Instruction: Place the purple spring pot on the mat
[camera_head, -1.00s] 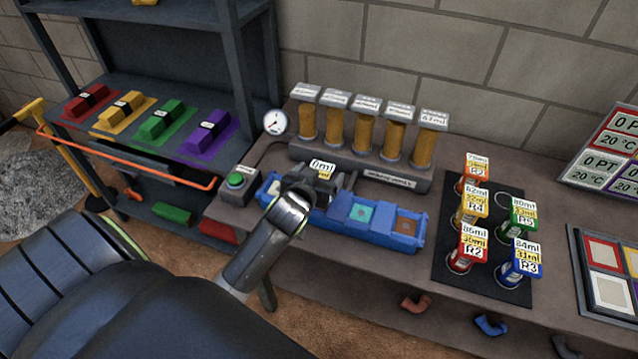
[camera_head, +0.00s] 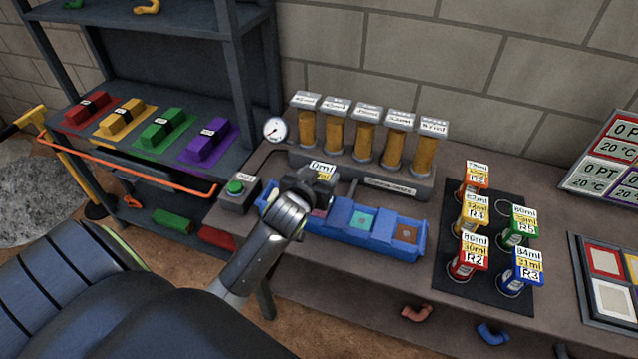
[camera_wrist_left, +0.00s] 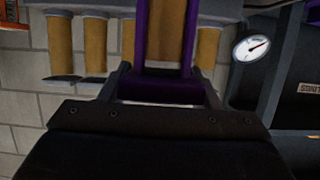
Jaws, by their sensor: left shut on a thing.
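My left gripper (camera_head: 318,184) is shut on the purple spring pot, above the left part of the blue tray on the bench. In the head view the gripper hides most of the pot; its white and yellow label reading 0ml (camera_head: 322,168) shows on top. The left wrist view shows the pot's purple frame (camera_wrist_left: 160,90) between the two fingers, upside down there. The black mat (camera_head: 450,265) lies to the right with several labelled pots on it: R1, R4, R5, R2 and R3. My right gripper is not in view.
The blue tray (camera_head: 375,244) holds coloured blocks. Behind it stands a row of amber cylinders (camera_head: 365,135) with a gauge (camera_head: 274,129). A green button box (camera_head: 237,190) is at the left. A panel with coloured squares (camera_head: 606,275) lies right of the mat.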

